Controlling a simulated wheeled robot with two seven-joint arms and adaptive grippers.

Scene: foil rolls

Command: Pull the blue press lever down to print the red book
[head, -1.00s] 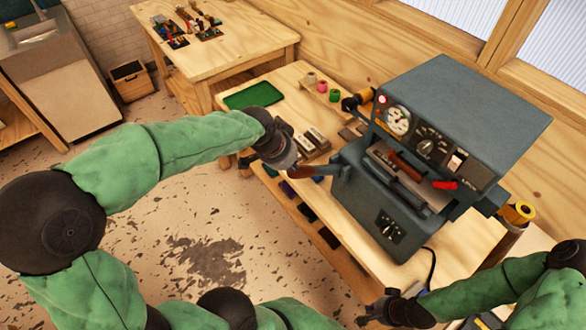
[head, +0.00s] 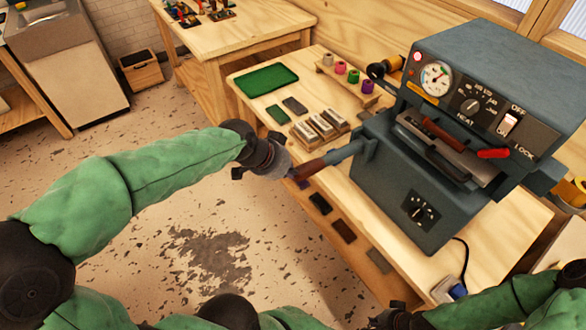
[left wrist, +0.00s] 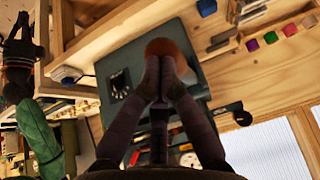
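The blue-grey press (head: 400,190) stands on a wooden bench. Its lever (head: 344,153) sticks out on the left side, sloping down to a red-brown handle (head: 309,170). My left gripper (head: 283,165) is at the handle's end. In the left wrist view my fingers (left wrist: 162,82) are closed together on the orange-brown handle (left wrist: 165,48); they partly hide it. A dark red, book-like piece (head: 440,134) lies in the press opening; I cannot tell for sure that it is the red book. My right gripper (head: 392,318) is low at the bottom edge, away from the press; its fingers are unclear.
A green tray (head: 266,80), metal type blocks (head: 320,125) and coloured foil rolls (head: 354,76) are on the bench left of the press. A dial (head: 436,78) and a red knob (head: 493,153) are on the press front. The floor left of the bench is open.

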